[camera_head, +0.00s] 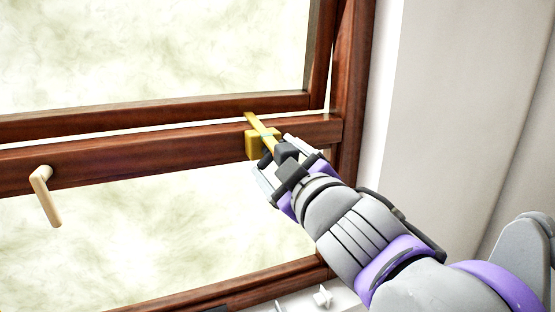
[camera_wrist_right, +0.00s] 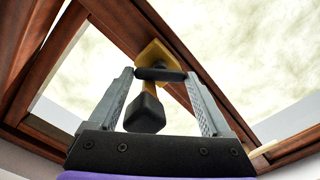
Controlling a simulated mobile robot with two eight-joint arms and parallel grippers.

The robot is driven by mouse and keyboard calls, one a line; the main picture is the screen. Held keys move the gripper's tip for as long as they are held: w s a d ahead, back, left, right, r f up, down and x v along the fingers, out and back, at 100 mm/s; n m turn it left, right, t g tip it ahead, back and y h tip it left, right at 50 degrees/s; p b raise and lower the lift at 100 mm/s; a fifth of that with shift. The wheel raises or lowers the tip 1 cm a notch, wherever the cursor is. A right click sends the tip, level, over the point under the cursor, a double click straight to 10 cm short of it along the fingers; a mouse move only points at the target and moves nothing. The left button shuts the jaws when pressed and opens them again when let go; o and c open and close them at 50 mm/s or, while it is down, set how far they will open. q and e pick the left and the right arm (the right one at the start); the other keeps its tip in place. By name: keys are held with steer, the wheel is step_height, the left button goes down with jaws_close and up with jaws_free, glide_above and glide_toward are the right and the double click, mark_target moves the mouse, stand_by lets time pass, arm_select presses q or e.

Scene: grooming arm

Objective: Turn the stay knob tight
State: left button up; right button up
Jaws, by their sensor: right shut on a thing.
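The stay knob (camera_wrist_right: 160,75) is a dark bar in the right wrist view, lying across between the two fingertips. My right gripper (camera_head: 272,160) is shut on it, one finger at each end. A yellow bracket (camera_head: 262,143) sits on the brown window rail just behind the knob. A yellow stay arm (camera_head: 257,124) runs up from there to the sash. The arm's dark block end (camera_wrist_right: 145,113) sits between my fingers, towards the palm. In the head view my fingers hide most of the knob. My left gripper is not in view.
The top-hung sash (camera_head: 150,115) stands slightly out from the frame, with a narrow gap along its lower edge. A cream window handle (camera_head: 46,195) hangs from the rail at left. A white wall (camera_head: 440,110) is close on the right. Small white objects (camera_head: 322,297) are at the bottom.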

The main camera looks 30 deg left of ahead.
steer(key=shift+c, duration=0.4)
steer(key=shift+f+m+b, duration=0.15)
steer(key=shift+m+b, duration=1)
steer(key=shift+m, duration=0.35)
steer(key=m+b, duration=0.2)
steer(key=m, duration=0.1)
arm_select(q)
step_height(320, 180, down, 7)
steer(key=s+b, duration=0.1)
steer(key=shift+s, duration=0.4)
arm_select(e)
steer(key=shift+m, duration=1)
steer(key=o, duration=1.2)
steer(key=shift+c, duration=0.2)
steer(key=shift+d, duration=0.1)
